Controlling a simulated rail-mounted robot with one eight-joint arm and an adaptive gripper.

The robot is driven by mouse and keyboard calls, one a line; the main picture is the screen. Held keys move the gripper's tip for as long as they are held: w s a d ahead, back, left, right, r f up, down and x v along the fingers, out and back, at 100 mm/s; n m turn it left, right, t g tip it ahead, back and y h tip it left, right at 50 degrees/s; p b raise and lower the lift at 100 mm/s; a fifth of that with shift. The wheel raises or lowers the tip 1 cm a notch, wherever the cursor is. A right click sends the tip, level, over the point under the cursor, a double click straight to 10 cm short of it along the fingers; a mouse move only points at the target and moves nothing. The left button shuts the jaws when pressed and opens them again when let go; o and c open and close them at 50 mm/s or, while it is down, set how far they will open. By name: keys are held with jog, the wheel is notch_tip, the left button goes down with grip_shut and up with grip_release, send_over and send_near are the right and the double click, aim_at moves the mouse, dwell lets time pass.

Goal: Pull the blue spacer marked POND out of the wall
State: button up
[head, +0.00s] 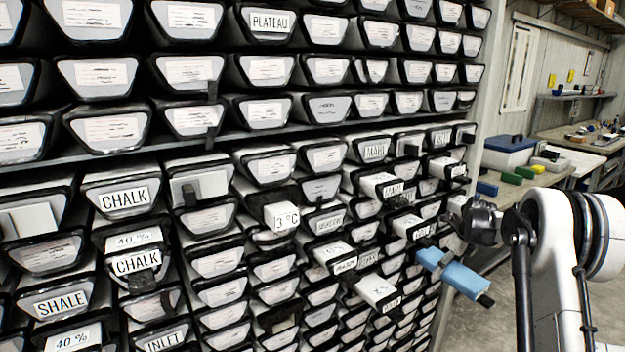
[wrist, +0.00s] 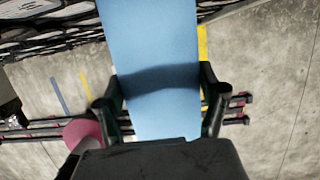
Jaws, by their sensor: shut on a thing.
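The blue spacer (head: 455,272) is a long light-blue block slanting outward in front of the wall's right part in the head view. A dark piece sits at its lower right end. I cannot read a marking on it, nor tell whether its wall-side end is still inside a slot. In the wrist view the spacer (wrist: 150,50) runs up the middle between the two dark fingers of my gripper (wrist: 160,95), which is shut on it. A shadow band crosses the spacer. In the head view my dark wrist (head: 478,220) is above the spacer, and the fingers are not clear.
The wall (head: 250,200) is packed with black-rimmed trays and labelled white ends. Several white blocks, such as one marked 3 °C (head: 282,216), jut out left of the spacer. A bench (head: 570,150) with a blue-lidded box (head: 510,150) stands at right. Bare floor shows below.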

aim_at(482, 285)
dwell(0.3)
jog(key=shift+s+d+b, duration=0.45)
jog(key=shift+s+d, duration=0.65)
jog(key=shift+s, duration=0.65)
jog(key=shift+s+d+b, duration=0.45)
jog(key=shift+s+d, duration=0.7)
jog(key=shift+s, duration=0.65)
jog(key=shift+s+d+b, duration=0.45)
jog(key=shift+s+d, duration=0.65)
jog(key=shift+s, duration=0.65)
jog(key=shift+r, duration=0.1)
